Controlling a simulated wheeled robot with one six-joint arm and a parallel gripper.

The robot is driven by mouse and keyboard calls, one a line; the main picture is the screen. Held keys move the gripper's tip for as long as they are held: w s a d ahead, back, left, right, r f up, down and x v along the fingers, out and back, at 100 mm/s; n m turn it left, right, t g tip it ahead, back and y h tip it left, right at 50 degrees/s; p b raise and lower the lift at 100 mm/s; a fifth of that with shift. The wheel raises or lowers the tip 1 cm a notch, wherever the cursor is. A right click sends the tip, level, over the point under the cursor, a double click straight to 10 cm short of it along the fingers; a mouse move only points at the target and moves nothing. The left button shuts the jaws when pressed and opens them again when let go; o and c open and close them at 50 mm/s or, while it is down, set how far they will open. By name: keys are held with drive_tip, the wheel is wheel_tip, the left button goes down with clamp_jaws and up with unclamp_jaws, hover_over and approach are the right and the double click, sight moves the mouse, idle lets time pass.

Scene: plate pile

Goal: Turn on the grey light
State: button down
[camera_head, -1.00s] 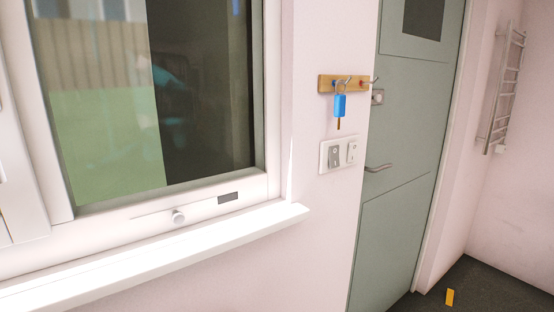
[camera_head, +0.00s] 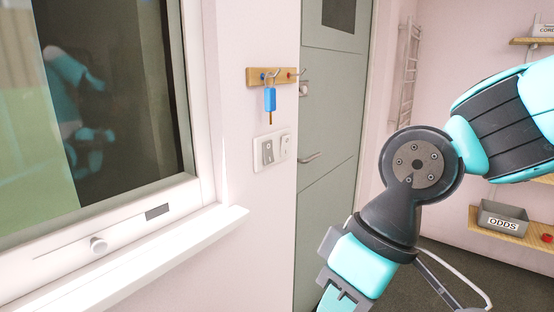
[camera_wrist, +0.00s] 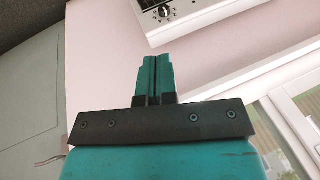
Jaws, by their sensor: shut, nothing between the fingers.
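A white double switch plate (camera_head: 272,150) is on the pink wall between the window and the door in the head view. Its left rocker is grey (camera_head: 267,152) and its right rocker is white (camera_head: 286,146). Whether the grey rocker is pressed is too small to tell. No lamp shows. My gripper (camera_wrist: 154,62) is shut and empty in the wrist view, with its teal fingers together in front of the pink wall. In the head view my arm hangs right of and below the plate, apart from it in the picture; the fingertips are not clear there.
A blue-tagged key (camera_head: 270,99) hangs from a wooden hook rail (camera_head: 259,77) above the plate. The window sill (camera_head: 150,262) juts out at lower left. The grey-green door (camera_head: 328,110) has a handle (camera_head: 309,157). A grey ODDS bin (camera_head: 503,218) sits on a shelf at right.

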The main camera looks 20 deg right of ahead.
sight(271, 163)
drive_tip(key=w+r+m+t+y+p, duration=0.2)
drive_tip(key=w+r+m+p, duration=0.2)
drive_tip(key=w, duration=0.4)
drive_tip(key=w+d+r+m+t+p, duration=0.2)
drive_tip(key=w+d+m, duration=0.4)
drive_tip(key=w, duration=0.3)
drive_tip(key=w+d+r+m+t+y+p, duration=0.1)
drive_tip(key=w+d+m+t+p, duration=0.3)
drive_tip(key=w, duration=0.6)
drive_tip(key=d+r+m+t, duration=0.1)
drive_tip(key=d+m+t, duration=0.1)
drive_tip(key=m, duration=0.1)
drive_tip(key=shift+w+d, duration=0.15)
drive_tip(key=p+x, duration=0.2)
drive_tip(key=x, duration=0.2)
drive_tip(key=r+p+x, duration=0.1)
drive_tip(key=p+x, duration=0.1)
drive_tip(key=x, duration=0.2)
drive_tip(key=p+x, duration=0.2)
drive_tip(key=x, duration=0.3)
drive_tip(key=shift+w+a+r, duration=0.25)
drive_tip(key=shift+w+r, duration=0.1)
drive_tip(key=shift+r, duration=0.05)
drive_tip(key=shift+w+a+f, duration=0.2)
drive_tip(key=shift+w, duration=0.1)
drive_tip(key=shift+f+t, duration=0.1)
drive_tip(key=shift+t, duration=0.2)
